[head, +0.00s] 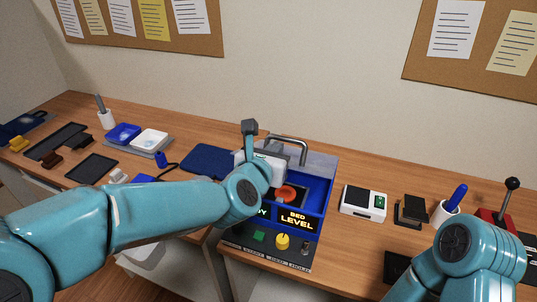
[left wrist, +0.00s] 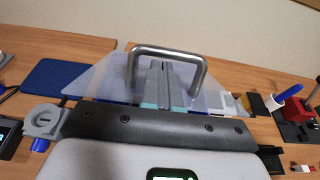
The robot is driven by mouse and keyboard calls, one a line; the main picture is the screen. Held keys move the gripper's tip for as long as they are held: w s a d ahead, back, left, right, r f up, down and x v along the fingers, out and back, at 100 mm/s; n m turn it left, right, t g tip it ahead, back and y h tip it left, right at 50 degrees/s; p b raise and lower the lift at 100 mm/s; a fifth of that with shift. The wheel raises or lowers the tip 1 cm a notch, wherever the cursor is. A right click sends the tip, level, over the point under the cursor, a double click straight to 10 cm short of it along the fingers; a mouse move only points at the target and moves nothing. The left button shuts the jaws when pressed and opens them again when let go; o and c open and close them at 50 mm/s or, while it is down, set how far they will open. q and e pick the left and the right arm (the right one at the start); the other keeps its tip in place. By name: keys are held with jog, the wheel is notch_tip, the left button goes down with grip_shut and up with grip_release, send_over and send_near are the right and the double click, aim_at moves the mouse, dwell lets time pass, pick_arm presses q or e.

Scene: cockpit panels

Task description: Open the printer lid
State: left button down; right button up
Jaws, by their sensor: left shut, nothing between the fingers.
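The printer is a blue open-fronted box (head: 318,192) with a "BED LEVEL" display (head: 297,219) and an orange disc (head: 291,193) inside. Its see-through lid (head: 320,160) shows at the back, seemingly raised; its exact angle is unclear. A metal arch handle (head: 289,140) is on the lid. In the left wrist view, the handle (left wrist: 168,48) arches ahead of my left gripper (left wrist: 166,68), with the clear lid (left wrist: 105,78) behind. The left fingers are shut and empty, lined up between the handle's legs; contact is unclear. In the head view, the left gripper (head: 266,163) partly covers the printer. My right gripper is out of view.
A control strip with a yellow knob (head: 282,241) and green button (head: 259,236) lies in front. A dark blue pad (head: 207,162) is left of the printer. A white device (head: 363,202), a pen cup (head: 444,213) and a red-based lever (head: 497,214) stand right.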

pick_arm(q)
jog(key=shift+w+f, duration=0.1)
jog(key=shift+w, duration=0.3)
jog(key=shift+d, duration=0.1)
